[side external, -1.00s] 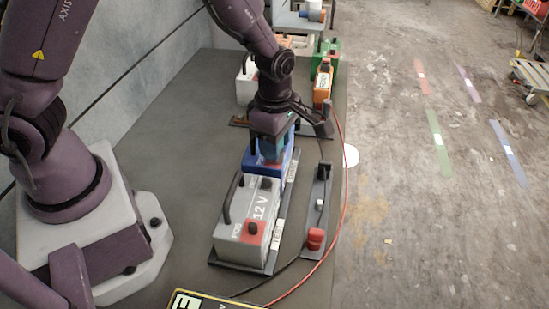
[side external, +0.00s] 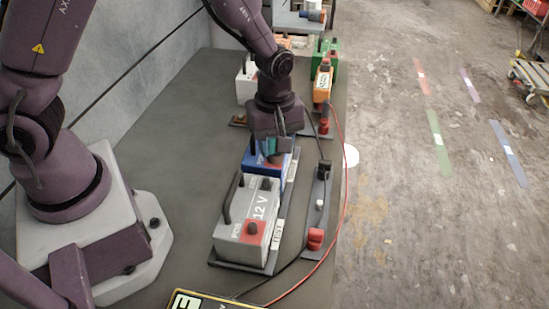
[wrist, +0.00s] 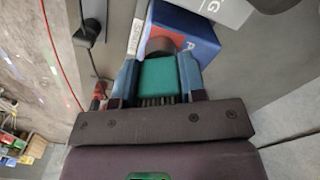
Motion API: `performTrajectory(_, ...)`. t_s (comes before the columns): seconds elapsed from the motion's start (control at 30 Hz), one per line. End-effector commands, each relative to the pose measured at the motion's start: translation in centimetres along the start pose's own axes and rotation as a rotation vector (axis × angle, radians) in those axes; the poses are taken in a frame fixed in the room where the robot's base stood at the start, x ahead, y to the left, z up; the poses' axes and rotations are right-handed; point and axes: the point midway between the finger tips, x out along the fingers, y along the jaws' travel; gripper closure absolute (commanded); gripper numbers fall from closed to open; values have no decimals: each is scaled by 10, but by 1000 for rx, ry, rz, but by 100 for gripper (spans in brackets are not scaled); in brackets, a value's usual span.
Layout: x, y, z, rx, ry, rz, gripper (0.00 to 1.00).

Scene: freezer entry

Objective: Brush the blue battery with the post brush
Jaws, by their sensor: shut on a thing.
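My gripper (side external: 276,143) is shut on the post brush, a teal block (wrist: 158,76) with dark bristles showing between the fingers in the wrist view. The blue battery (side external: 284,165) stands behind the grey 12 V battery in the side view, partly hidden by my gripper. It also shows in the wrist view (wrist: 196,34), just beyond the brush. A dark reddish round post (wrist: 162,46) sits by the brush's far end. I cannot tell whether brush and post touch.
The grey 12 V battery (side external: 240,213) stands in front. A dark strip with a red clamp (side external: 315,239) lies to the right, beside red and black cables. Open floor lies to the right.

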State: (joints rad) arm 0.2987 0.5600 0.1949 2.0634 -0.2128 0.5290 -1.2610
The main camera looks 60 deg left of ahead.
Motion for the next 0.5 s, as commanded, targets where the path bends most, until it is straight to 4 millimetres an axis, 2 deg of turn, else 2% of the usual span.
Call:
performTrajectory(0.03,3,-3,-2,-3,3,-8,57)
performTrajectory(0.13,2,-2,-2,-4,3,-7,35)
performTrajectory(0.17,2,-2,-2,-4,3,-6,32)
performTrajectory(0.5,-5,0,-1,-4,1,0,32)
